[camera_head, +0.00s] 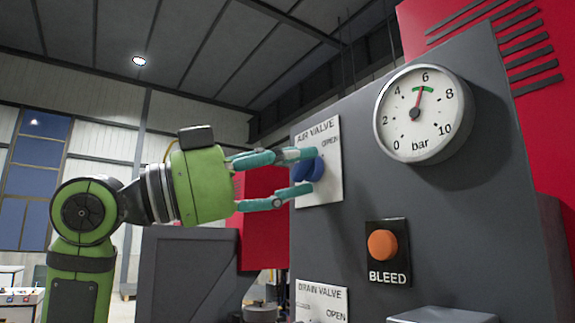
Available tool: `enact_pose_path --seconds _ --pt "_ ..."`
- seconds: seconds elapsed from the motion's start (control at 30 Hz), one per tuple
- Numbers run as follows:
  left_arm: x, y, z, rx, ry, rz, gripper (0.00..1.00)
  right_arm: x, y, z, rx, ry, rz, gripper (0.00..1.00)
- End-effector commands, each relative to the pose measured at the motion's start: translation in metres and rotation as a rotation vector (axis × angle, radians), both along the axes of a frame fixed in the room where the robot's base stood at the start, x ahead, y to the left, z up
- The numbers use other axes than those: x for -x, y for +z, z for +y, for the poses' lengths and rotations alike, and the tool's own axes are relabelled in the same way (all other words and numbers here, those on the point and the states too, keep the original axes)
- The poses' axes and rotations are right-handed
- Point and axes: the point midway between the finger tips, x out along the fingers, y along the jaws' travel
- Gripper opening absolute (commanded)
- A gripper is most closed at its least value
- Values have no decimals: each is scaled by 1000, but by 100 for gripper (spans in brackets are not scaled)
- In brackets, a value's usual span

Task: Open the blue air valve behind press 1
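The blue air valve (309,170) is a round blue knob on a white plate (329,186) marked "AIR VALVE" and "OPEN". The plate is on the dark grey panel, left of the gauge. My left gripper (306,171) reaches in from the left with its teal fingers spread, one above and one below the knob. The fingertips are at the plate, around the knob; whether they touch it I cannot tell. The fingers partly cover the knob, and its pointing direction is unclear. My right gripper is not in view.
A round pressure gauge (423,114) in bar has its red needle near 6, on the green mark. Below it is an orange BLEED button (382,244). A drain valve plate (321,301) is at the bottom. A red panel (475,40) with slots stands behind.

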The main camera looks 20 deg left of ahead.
Motion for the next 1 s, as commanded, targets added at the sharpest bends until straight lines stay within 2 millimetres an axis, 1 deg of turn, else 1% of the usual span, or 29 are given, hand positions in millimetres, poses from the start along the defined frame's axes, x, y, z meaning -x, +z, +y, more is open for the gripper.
enact_pose_path --seconds 0.13,0.23,0.37,0.6,0.7,0.8,1.0 --pt "1 -1 0 -3 -1 1 46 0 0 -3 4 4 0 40" --pt "4 -4 7 -1 0 1 46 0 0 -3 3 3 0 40" --pt "16 -10 25 -1 3 1 46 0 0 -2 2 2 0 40" --pt "45 -23 66 1 3 2 46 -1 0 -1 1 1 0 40" --pt "55 -28 78 -1 3 1 46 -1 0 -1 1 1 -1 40" --pt "61 -31 88 0 2 2 46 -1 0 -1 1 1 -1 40" --pt "67 -33 94 0 1 1 46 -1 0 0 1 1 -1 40"
